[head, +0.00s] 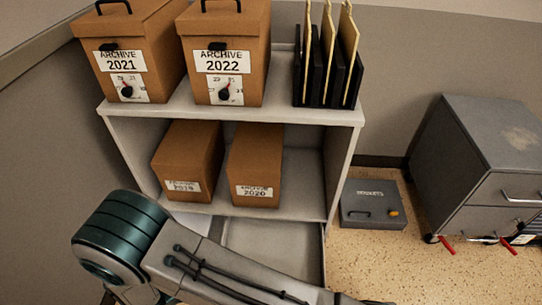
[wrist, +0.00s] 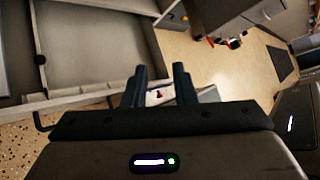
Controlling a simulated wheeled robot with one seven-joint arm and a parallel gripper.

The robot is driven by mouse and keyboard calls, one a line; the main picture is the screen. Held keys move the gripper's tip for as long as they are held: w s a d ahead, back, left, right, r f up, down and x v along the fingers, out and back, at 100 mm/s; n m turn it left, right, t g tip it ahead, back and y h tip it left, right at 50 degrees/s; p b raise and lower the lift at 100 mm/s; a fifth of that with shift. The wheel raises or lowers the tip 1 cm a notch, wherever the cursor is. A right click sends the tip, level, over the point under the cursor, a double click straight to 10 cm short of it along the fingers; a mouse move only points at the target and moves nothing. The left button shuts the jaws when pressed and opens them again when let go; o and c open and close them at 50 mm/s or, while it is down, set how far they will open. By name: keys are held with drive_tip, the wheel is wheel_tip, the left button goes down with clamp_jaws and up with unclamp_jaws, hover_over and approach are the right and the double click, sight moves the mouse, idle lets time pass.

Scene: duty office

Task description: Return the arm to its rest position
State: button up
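My gripper (wrist: 160,88) shows in the wrist view, with its two dark fingers apart and nothing between them. Floor and a pale object with small dark and red marks show beyond the fingertips. In the head view my arm reaches from the lower left toward the bottom right edge, in front of the shelf. The gripper itself is outside the head view.
A grey shelf unit (head: 234,110) holds the archive 2021 box (head: 128,48), the archive 2022 box (head: 223,50) and a black file rack (head: 327,75). A pulled-out drawer (wrist: 95,45) is below. A flat grey case (head: 370,204) and a grey cabinet (head: 480,165) stand right.

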drive_tip(key=w+d+r+m+g+y+p, duration=0.15)
drive_tip(key=d+r+m+g+p, duration=0.3)
drive_tip(key=r, duration=0.55)
drive_tip(key=w+d+r+m+g+y+p, duration=0.1)
drive_tip(key=w+d+r+m+p, duration=0.2)
drive_tip(key=d+r+m, duration=0.55)
drive_tip(key=w+d+r+m+g+y+p, duration=0.1)
drive_tip(key=w+d+r+m+g+p, duration=0.25)
drive_tip(key=r, duration=0.85)
drive_tip(key=s+d+r+m+t+y+p, duration=0.1)
drive_tip(key=s+d+r+m+y+p, duration=0.2)
drive_tip(key=d+r+m+p, duration=0.3)
drive_tip(key=s+d+r+m+t+y+p, duration=0.2)
drive_tip(key=d+r+m+p, duration=0.4)
drive_tip(key=r+m, duration=0.7)
wheel_tip(320, 180, up, 6)
drive_tip(key=shift+s+d+f+t+y+p, duration=0.1)
drive_tip(key=shift+s+d+t+y+p, duration=0.35)
drive_tip(key=shift+s, duration=0.75)
